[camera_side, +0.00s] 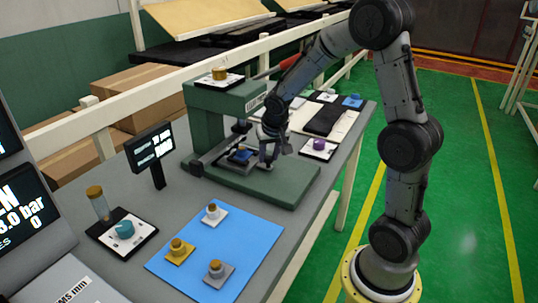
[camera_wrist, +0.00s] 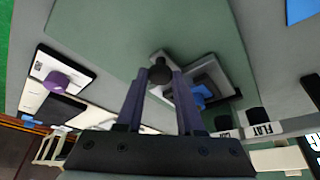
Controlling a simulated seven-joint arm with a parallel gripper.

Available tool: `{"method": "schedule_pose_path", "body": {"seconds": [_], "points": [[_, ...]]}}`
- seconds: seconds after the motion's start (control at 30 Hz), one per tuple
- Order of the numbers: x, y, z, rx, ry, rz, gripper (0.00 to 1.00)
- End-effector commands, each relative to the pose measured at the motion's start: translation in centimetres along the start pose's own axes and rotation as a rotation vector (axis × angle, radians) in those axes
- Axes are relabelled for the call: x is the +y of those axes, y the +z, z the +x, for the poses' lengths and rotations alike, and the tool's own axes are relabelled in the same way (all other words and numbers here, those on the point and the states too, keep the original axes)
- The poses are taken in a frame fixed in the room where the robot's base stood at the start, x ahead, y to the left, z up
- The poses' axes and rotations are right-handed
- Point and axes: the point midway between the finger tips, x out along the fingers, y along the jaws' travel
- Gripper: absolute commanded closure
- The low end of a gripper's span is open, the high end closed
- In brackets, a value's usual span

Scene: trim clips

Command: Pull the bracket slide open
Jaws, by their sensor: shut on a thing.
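The bracket slide (camera_wrist: 215,72) is a grey frame on the green press base (camera_side: 285,184), with a blue piece (camera_wrist: 203,95) inside it. In the side view the blue piece (camera_side: 240,155) shows low, just left of my gripper (camera_side: 266,163). In the wrist view my gripper (camera_wrist: 160,80) has both fingers closed in on a small dark round knob (camera_wrist: 160,70) beside the grey frame. My wrist hides part of the slide in the side view. How far the slide stands open I cannot tell.
A green press column (camera_side: 205,125) stands behind the slide. A small display (camera_side: 150,146) stands to the left. A blue mat (camera_side: 215,248) with three knobbed pieces lies in front. A purple knob on a white card (camera_side: 319,147) sits to the right.

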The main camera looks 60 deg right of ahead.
Motion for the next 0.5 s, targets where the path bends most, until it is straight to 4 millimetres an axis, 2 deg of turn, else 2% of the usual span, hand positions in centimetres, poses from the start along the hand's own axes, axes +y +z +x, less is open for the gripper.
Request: {"method": "schedule_pose_path", "body": {"seconds": [0.23, 0.5], "points": [[0.5, 0.4, -0.3, 0.004, -0.002, 0.001, 1.00], [4.2, 3.7, -1.8, 0.004, 0.000, 0.004, 1.00]]}}
